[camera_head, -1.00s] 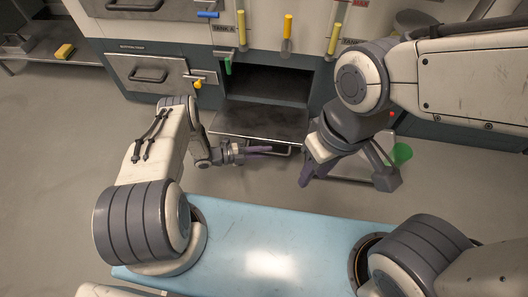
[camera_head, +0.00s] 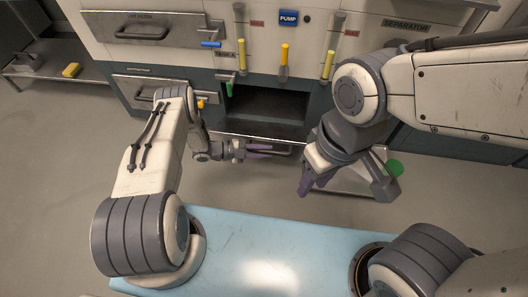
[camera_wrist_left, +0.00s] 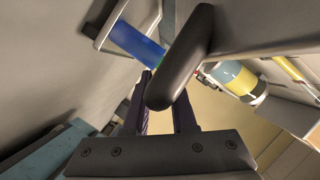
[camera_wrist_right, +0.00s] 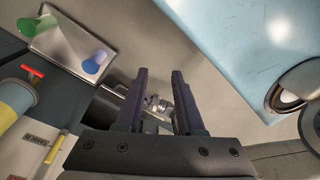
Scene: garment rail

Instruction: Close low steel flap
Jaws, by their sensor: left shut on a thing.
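The low steel flap (camera_head: 258,129) is hinged below a dark open compartment (camera_head: 268,103) in the cabinet front. It stands partly open and looks strongly foreshortened. My left gripper (camera_head: 262,151) is at its front edge, by the bar handle. In the left wrist view a dark rounded handle (camera_wrist_left: 182,58) lies across the fingers, and the gripper is shut on it. My right gripper (camera_wrist_right: 160,82) is open and empty in the right wrist view. In the head view it hangs to the right of the flap, apart from it, partly hidden by its own wrist.
A small steel tray (camera_head: 345,181) with a green item (camera_head: 394,168) stands behind my right gripper. Yellow-handled levers (camera_head: 242,55) and a blue lever (camera_head: 210,44) stick out above the compartment. A light blue surface (camera_head: 270,235) lies in front of me. Open floor is at the left.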

